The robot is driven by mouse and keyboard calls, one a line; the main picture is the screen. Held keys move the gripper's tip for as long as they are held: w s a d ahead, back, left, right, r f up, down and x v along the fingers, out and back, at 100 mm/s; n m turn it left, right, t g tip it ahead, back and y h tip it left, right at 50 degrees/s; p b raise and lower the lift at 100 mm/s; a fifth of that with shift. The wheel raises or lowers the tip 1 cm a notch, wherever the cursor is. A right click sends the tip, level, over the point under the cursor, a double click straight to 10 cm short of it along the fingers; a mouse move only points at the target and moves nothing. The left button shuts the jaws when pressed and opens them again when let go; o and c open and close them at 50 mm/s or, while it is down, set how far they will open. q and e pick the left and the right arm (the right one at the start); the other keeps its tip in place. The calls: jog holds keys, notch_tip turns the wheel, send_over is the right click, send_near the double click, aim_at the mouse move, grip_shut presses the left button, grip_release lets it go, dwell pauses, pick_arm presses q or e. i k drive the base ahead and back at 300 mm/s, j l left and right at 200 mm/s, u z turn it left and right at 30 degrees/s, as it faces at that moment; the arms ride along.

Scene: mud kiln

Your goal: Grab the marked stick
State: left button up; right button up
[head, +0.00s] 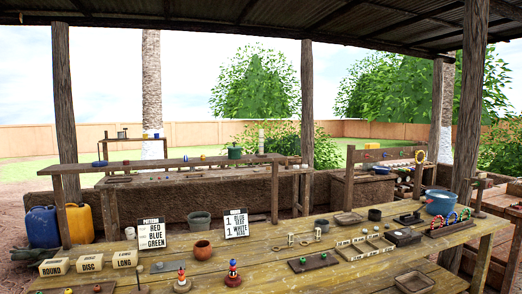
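I cannot pick out a stick with clear marks. Small upright pegs stand on the front table, a pale one (290,240) and another (318,234) to its right. A white upright cylinder (261,141) stands on the back bench. Stacked red, blue and white pieces sit on a peg (233,273) at the table's front, with a similar peg (182,280) to its left. Any marks are too small to tell. Neither of my grippers shows in the head view.
The front wooden table (215,275) holds wooden blocks (90,263) lettered ROUND, DISC and LONG, two signs (151,233), a clay pot (202,249), small trays (414,282) and a blue basin (440,202). A thick post (469,110) rises at the right. Jugs (43,227) stand at the left.

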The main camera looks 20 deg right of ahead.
aim_at(261, 154)
jog(key=i+l+z, duration=0.25)
jog(key=l, duration=0.4)
jog(key=i+l+z, duration=0.25)
jog(key=l, duration=0.4)
jog(key=i+l+z, duration=0.2)
jog(key=i+l, duration=0.2)
jog(key=l, duration=0.15)
jog(key=i+l+z, duration=0.25)
jog(key=l, duration=0.25)
jog(key=i, duration=0.1)
